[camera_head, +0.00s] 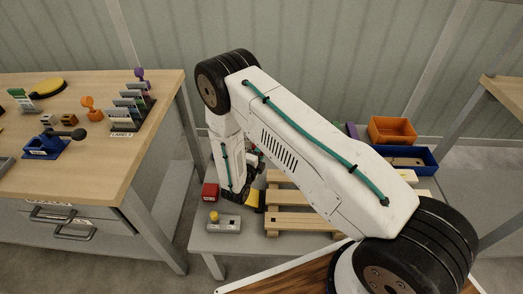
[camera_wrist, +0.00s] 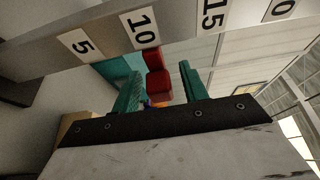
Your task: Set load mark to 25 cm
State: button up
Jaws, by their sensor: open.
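In the wrist view, a grey beam (camera_wrist: 185,22) crosses the top with white number plates 5 (camera_wrist: 81,45), 10 (camera_wrist: 142,25) and 15 (camera_wrist: 214,14). Another plate, cut off at the edge, shows a 0. A red two-part block (camera_wrist: 156,75) sits just below the 10 plate. My gripper (camera_wrist: 158,72) is open, with its teal fingers on either side of the red block. I cannot tell whether they touch it. No 25 plate is in view. In the head view, my arm hides most of the work area, and the beam cannot be made out.
A low grey table (camera_head: 204,240) holds a wooden pallet (camera_head: 290,222), a red box (camera_head: 210,192) and a grey block with a yellow button (camera_head: 224,223). Orange (camera_head: 392,129) and blue (camera_head: 410,158) bins stand at right. A workbench (camera_head: 80,165) with small items is at left.

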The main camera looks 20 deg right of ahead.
jog(key=shift+w+d, duration=0.25)
grip_shut()
notch_tip(320, 180, up, 15)
jog(key=shift+r, duration=0.2)
dwell(0.4)
grip_release()
jog(key=shift+a+r, duration=0.1)
jog(key=shift+r, duration=0.05)
